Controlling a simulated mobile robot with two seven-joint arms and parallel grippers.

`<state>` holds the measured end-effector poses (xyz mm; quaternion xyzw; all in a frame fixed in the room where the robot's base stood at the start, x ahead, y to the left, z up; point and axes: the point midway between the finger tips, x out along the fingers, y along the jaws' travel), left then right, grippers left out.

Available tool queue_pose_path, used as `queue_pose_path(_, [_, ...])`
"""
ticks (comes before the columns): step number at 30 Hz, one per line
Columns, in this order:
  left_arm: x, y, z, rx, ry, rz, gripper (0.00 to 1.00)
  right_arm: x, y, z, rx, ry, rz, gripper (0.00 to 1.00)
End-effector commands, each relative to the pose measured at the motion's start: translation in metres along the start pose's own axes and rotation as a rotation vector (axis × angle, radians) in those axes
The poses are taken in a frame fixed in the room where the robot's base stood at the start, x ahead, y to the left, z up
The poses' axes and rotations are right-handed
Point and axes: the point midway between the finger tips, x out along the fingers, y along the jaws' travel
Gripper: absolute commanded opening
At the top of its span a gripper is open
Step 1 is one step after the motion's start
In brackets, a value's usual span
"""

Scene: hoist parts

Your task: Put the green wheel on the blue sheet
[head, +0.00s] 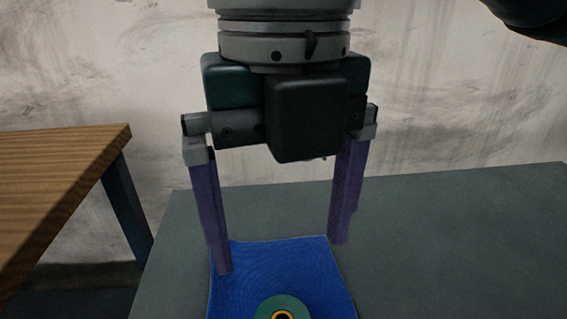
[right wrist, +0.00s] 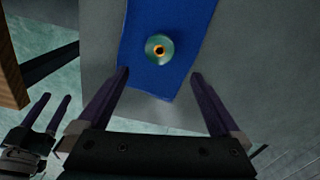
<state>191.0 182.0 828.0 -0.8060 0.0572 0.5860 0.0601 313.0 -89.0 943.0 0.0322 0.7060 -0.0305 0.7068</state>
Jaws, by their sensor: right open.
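The green wheel (head: 268,306), a round disc with an orange-ringed hole, lies flat on the blue sheet (head: 290,262). The head view's bottom edge cuts it off. In the right wrist view the whole wheel (right wrist: 153,44) shows, with the blue sheet (right wrist: 186,22) around it. My right gripper (head: 281,257) is open and empty, its purple fingers pointing down above the sheet, apart from the wheel. My left gripper (right wrist: 56,96) shows at the lower left of the right wrist view, its two fingers apart with nothing between them.
The sheet lies on a grey table (head: 450,240), whose surface is clear to the right. A wooden table (head: 60,165) with a dark leg stands at the left, with a gap between the two. A stained wall (head: 450,100) is behind.

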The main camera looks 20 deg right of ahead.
Motion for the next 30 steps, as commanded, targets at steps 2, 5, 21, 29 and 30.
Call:
queue_pose_path(2, [0.0,0.0,0.0,-0.001,0.0,0.001,0.55,0.005,0.006,-0.004,0.034,0.003,0.024,1.0])
queue_pose_path(5, [0.0,0.001,0.0,-0.002,0.0,0.001,0.55,0.018,0.022,-0.016,0.167,0.011,0.101,1.0])
queue_pose_path(21, [0.0,-0.001,0.0,0.005,-0.001,-0.004,0.55,0.092,-0.014,-0.073,2.198,0.196,0.497,1.0])
queue_pose_path(29, [0.0,-0.002,0.001,0.009,-0.002,-0.007,0.55,0.113,-0.096,-0.11,2.795,0.032,0.455,1.0])
queue_pose_path(30, [0.0,-0.002,0.001,0.009,-0.002,-0.007,0.55,0.113,-0.101,-0.112,2.825,0.018,0.454,1.0])
